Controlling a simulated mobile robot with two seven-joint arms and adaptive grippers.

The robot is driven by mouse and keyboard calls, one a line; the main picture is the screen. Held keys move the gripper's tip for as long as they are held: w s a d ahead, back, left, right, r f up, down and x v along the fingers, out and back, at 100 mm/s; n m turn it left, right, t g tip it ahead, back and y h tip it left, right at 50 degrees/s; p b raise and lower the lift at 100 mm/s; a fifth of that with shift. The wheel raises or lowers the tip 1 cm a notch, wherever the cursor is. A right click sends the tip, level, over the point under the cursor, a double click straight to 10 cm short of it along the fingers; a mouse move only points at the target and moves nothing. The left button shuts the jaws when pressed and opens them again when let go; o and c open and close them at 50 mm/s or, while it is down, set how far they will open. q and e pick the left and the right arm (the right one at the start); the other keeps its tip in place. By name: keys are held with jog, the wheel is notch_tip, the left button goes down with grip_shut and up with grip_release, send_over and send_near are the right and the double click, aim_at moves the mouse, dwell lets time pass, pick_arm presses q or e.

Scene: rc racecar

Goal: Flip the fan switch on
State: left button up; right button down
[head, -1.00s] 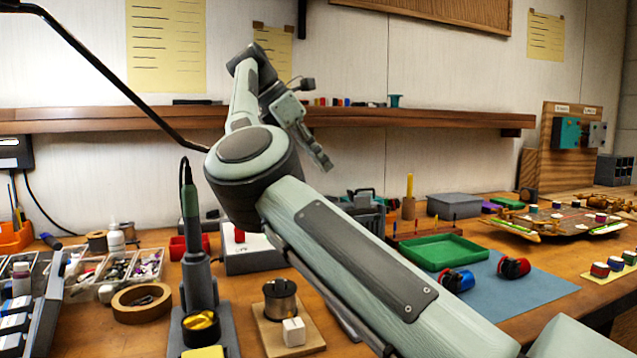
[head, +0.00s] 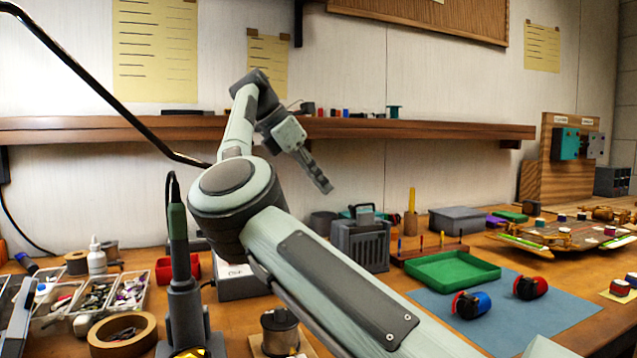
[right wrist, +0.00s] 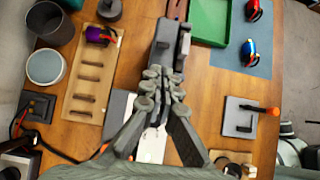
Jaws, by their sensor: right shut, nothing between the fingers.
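My right gripper (head: 320,183) is shut and empty, raised above the bench with its fingers pointing down and right in the head view. In the right wrist view its closed fingers (right wrist: 163,82) cover the middle, over the near end of a dark grey boxy unit (right wrist: 172,35). A grey ribbed unit (head: 362,243), possibly the fan, stands on the bench. A white-topped box (head: 240,283) with dark lettering sits left of it, partly behind my arm; a pale panel (right wrist: 153,143) shows under the gripper in the wrist view. I cannot make out the switch or its position. My left gripper is out of view.
A green tray (head: 452,269), blue mat (head: 540,310) and two red-and-blue motors stand to the right. A soldering iron stand (head: 184,310), tape roll (head: 122,335) and parts bins are at left. A shelf (head: 430,128) runs behind the raised arm.

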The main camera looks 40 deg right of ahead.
aim_at(353, 212)
jog(key=x, duration=0.6)
jog(key=shift+d+f, duration=0.2)
jog(key=shift+f, duration=0.05)
pick_arm(q)
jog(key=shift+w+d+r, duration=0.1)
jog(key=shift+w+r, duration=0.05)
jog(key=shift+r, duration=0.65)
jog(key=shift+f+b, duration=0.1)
jog(key=shift+b, duration=0.2)
pick_arm(e)
jog(key=shift+s, duration=0.1)
